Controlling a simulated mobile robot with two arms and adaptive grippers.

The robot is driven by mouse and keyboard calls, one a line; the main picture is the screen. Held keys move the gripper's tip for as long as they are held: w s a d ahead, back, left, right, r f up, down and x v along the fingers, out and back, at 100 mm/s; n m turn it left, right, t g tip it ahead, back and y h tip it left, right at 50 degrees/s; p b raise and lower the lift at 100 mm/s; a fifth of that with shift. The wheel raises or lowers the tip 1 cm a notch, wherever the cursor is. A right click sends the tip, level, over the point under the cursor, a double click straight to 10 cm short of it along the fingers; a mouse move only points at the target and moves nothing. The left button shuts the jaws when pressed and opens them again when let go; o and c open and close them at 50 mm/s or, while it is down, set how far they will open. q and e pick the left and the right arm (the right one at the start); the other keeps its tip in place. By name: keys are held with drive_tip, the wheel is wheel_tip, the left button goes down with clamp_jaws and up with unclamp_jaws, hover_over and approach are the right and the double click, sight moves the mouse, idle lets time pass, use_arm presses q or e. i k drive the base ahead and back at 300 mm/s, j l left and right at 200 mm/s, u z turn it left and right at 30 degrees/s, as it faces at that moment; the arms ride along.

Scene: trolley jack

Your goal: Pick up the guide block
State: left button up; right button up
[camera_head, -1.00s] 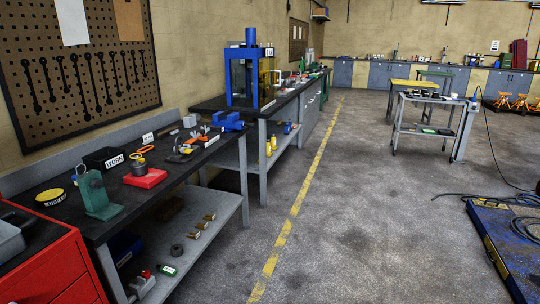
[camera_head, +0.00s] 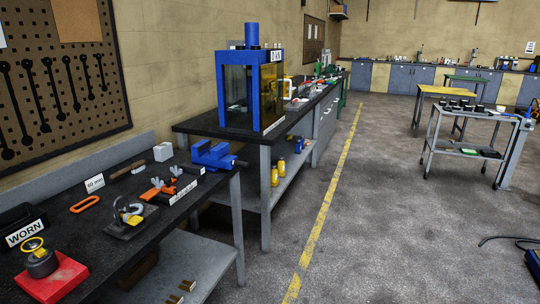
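I cannot tell for certain which thing is the guide block. A small light grey block (camera_head: 163,151) sits at the back of the near workbench (camera_head: 100,270), left of a blue vise (camera_head: 214,156). Small brass-coloured pieces (camera_head: 188,285) lie on the bench's lower shelf (camera_head: 215,262), partly cut off by the picture's bottom edge. Neither of my grippers is in view.
A red block (camera_head: 50,278) with a dark cylinder, clamps and tools (camera_head: 130,213) crowd the near bench. A blue press (camera_head: 250,85) stands on the bench behind. Open floor (camera_head: 400,200) lies right of the yellow line. A grey trolley (camera_head: 463,155) stands at right.

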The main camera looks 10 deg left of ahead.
sight(163, 151)
drive_tip(key=i+u, duration=0.4)
drive_tip(key=i+l+u, duration=0.5)
drive_tip(key=i+u, duration=0.25)
drive_tip(key=i+l+u, duration=0.2)
drive_tip(key=l+u, duration=0.15)
